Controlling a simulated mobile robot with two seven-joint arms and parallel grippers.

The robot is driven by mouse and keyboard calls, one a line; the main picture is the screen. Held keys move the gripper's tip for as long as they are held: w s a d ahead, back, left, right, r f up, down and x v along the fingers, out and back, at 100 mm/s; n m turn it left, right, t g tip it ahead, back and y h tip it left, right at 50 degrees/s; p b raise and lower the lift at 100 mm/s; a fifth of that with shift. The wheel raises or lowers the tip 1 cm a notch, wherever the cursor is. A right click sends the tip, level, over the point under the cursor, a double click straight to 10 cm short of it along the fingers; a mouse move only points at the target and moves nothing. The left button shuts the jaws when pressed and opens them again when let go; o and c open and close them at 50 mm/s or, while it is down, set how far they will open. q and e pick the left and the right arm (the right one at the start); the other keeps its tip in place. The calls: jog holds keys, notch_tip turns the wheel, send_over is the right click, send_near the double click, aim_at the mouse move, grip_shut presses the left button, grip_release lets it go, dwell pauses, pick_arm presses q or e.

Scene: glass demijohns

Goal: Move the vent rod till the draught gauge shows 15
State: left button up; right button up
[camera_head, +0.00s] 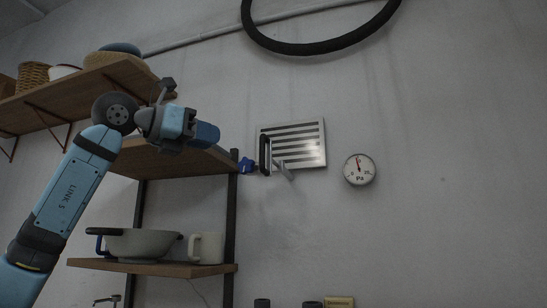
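The draught gauge (360,170) is a round white dial on the wall, marked Pa. Its needle points almost straight up, slightly left; the scale is too small to read exactly. Left of it is a louvred metal vent (307,143). At the vent's left edge stand a black upright loop (265,153) and a slanted pale grey bar (283,170); a blue knob-like piece (246,165) is beside them. I cannot tell which piece is the vent rod. My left gripper (190,127) is left of the vent, apart from it; its fingertips are not clear. My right gripper is out of view.
A wooden shelf (215,161) is behind and below my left gripper, with a blue cylinder (207,133) close by. A black hose (320,47) hangs above. Wall around the gauge is clear.

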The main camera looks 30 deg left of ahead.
aim_at(262, 166)
pick_arm(q)
jog(key=p+x, duration=0.1)
jog(key=x, duration=0.3)
jog(key=p+x, duration=0.1)
jog(key=x, duration=0.3)
jog(key=p+x, duration=0.2)
jog(key=x, duration=0.3)
jog(key=shift+s+d+r, duration=0.1)
jog(key=shift+d, duration=0.25)
jog(key=shift+c, duration=0.2)
grip_shut()
